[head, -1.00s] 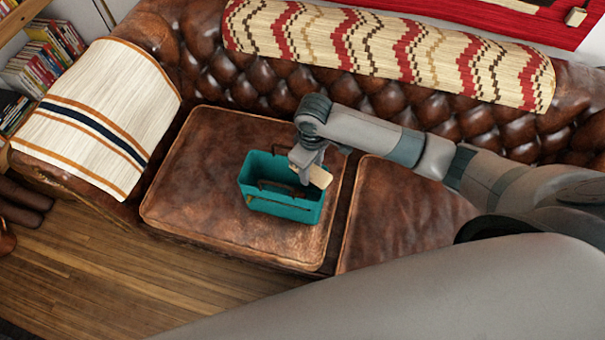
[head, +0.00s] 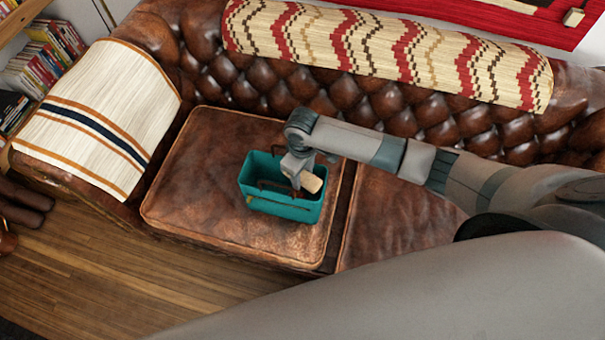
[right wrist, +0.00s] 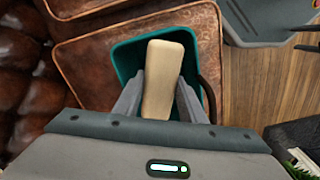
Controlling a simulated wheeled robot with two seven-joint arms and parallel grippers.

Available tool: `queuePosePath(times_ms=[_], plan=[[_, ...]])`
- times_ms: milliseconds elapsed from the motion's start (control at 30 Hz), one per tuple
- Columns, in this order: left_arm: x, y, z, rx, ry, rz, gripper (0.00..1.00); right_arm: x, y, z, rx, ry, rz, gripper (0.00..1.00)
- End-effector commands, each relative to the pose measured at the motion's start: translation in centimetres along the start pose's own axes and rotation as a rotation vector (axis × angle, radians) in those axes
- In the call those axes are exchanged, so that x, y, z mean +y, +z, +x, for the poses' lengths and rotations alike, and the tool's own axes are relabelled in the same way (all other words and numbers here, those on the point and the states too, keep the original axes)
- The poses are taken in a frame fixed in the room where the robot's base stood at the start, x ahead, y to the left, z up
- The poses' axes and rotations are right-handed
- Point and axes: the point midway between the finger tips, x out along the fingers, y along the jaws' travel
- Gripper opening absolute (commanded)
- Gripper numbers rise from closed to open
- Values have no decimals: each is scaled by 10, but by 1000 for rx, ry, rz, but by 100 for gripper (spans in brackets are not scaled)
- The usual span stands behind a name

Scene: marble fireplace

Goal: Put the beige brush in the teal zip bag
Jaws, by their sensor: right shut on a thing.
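The teal zip bag (head: 278,208) stands open on the left seat cushion of the leather sofa, with brown handles. Its teal rim also shows in the right wrist view (right wrist: 124,62). My right gripper (head: 300,180) is over the bag's opening, shut on the beige brush (head: 312,184). In the right wrist view the brush (right wrist: 162,75) lies between the two fingers (right wrist: 160,100), over the inside of the bag. How deep its far end sits in the bag I cannot tell. My left gripper is not in view.
The brown leather sofa cushion (head: 190,180) around the bag is clear. The tufted backrest with a zigzag-patterned cloth (head: 390,50) rises behind. A striped cloth (head: 95,120) covers the left armrest. Books (head: 45,50) stand at the far left.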

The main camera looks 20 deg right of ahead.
Motion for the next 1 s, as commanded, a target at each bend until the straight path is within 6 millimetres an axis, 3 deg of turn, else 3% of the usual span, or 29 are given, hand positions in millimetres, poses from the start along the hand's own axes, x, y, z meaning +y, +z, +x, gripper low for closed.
queuePosePath(times_ms=[400,433,500,1000], plan=[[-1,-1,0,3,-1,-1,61,0,0,5,0,0,1,16],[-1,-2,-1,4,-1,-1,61,0,0,6,0,0,1,39],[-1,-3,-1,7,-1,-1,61,0,0,5,0,0,0,56],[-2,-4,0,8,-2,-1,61,0,0,-3,1,0,-1,56]])
